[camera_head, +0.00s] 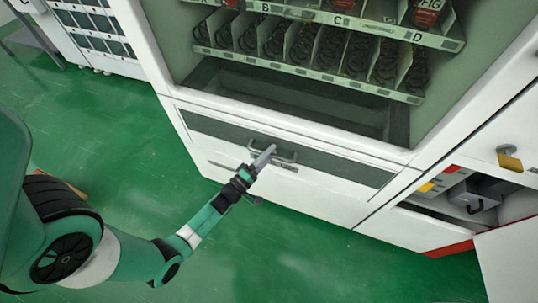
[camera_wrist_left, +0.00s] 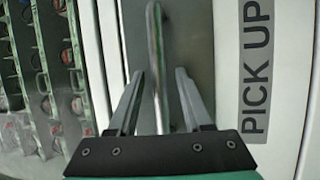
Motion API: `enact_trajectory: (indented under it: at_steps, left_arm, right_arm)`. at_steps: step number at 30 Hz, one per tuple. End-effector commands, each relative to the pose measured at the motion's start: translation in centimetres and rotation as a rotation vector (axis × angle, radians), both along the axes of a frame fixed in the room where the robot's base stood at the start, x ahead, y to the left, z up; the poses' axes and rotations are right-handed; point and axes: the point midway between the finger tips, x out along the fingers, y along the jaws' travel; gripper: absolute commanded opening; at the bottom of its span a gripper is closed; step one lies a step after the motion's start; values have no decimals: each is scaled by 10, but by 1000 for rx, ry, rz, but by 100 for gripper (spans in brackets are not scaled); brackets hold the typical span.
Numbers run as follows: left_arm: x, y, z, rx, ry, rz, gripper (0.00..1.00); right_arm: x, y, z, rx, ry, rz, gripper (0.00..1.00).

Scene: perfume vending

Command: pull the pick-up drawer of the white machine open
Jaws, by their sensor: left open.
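The white machine (camera_head: 300,190) stands ahead in the head view. Its pick-up drawer shows as a dark grey panel (camera_head: 340,166) low on the front, and it looks closed. A metal bar handle (camera_head: 288,157) sits on the panel. In the left wrist view, the handle (camera_wrist_left: 156,60) runs between the two open fingers of my left gripper (camera_wrist_left: 158,85), with a gap on each side. In the head view, my left gripper (camera_head: 268,156) is at the handle and covers part of it. The "PICK UP" label (camera_wrist_left: 257,65) is beside the panel. My right gripper is not in view.
Above the drawer are shelves with black spiral coils (camera_head: 330,48) behind the machine's front. At the right, a compartment (camera_head: 475,195) stands open, with a yellow padlock (camera_head: 509,158) above it. Green floor (camera_head: 280,255) in front of the drawer is clear.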

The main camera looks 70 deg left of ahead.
Motion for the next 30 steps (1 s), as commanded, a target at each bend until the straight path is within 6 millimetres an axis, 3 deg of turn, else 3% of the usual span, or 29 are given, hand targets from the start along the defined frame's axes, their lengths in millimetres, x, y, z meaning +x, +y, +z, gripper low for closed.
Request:
enact_trajectory:
  at_steps: [3, 11, 30]
  left_arm:
    - [0, 0, 0, 0, 0, 0, 48]
    - [0, 0, 0, 0, -1, 0, 1]
    - [-1, 0, 0, 0, -1, 0, 0]
  right_arm:
    - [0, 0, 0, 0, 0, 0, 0]
    - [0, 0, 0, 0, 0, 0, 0]
    - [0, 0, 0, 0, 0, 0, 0]
